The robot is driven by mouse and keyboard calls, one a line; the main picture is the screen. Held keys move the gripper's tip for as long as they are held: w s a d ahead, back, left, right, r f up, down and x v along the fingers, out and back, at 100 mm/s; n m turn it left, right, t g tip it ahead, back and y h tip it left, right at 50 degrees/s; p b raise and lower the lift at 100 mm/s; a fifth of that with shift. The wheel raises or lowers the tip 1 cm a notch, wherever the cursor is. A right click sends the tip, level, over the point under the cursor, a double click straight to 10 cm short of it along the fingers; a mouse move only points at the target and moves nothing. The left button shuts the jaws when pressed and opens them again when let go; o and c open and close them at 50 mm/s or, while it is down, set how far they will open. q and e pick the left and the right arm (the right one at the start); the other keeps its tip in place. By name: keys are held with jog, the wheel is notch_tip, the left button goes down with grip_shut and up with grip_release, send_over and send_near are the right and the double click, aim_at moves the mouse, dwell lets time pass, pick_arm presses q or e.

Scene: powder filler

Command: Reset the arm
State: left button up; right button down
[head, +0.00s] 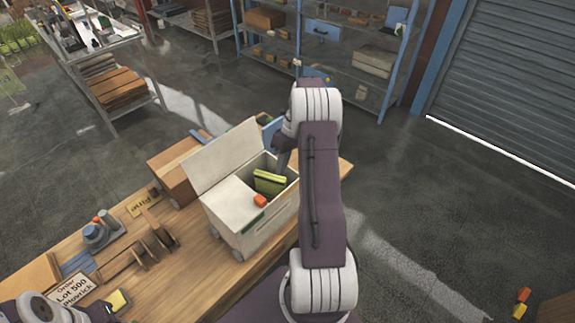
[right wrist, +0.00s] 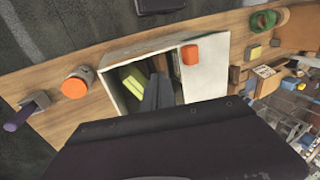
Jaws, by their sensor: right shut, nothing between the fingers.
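My right arm reaches forward over the table. My right gripper (head: 282,160) is at the far right side of a white box, partly hidden behind my arm. In the right wrist view its grey fingers (right wrist: 158,92) are together and empty, over the box's opening. The white box (head: 270,234) has a raised lid panel (head: 222,152). A yellow-green block (head: 270,182) is inside it, left of the fingers in the head view. A small orange piece (head: 260,201) sits on its white top panel. Part of my left arm shows at the bottom left; its gripper is not visible.
The wooden table (head: 185,262) carries a brown box (head: 172,172) beside the white box, a wooden rack (head: 140,252), a grey-blue device (head: 100,232) and an order card (head: 72,293). Shelves (head: 320,40) stand behind. The floor at right is mostly clear.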

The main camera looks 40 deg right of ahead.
jog(key=w+a+r+n+b, duration=0.2)
jog(key=w+a+b, duration=0.1)
jog(key=w+a, duration=0.15)
jog(key=s+a+n+h+b, duration=0.1)
jog(key=s+a+b, duration=0.15)
jog(key=a, duration=0.45)
jog(key=s+a+n+h+b, duration=0.1)
jog(key=a+n+b, duration=0.15)
jog(key=a, duration=0.55)
jog(key=s+a+f+m+t+h+b, duration=0.1)
jog(key=s+a+f+m+b, duration=0.1)
jog(key=s+f+m, duration=0.5)
jog(key=s+a+f, duration=0.1)
jog(key=s+f, duration=0.2)
jog(key=s, duration=0.2)
jog(key=shift+s+a+h, duration=0.25)
jog(key=shift+s+h, duration=0.15)
jog(key=shift+s+f, duration=0.1)
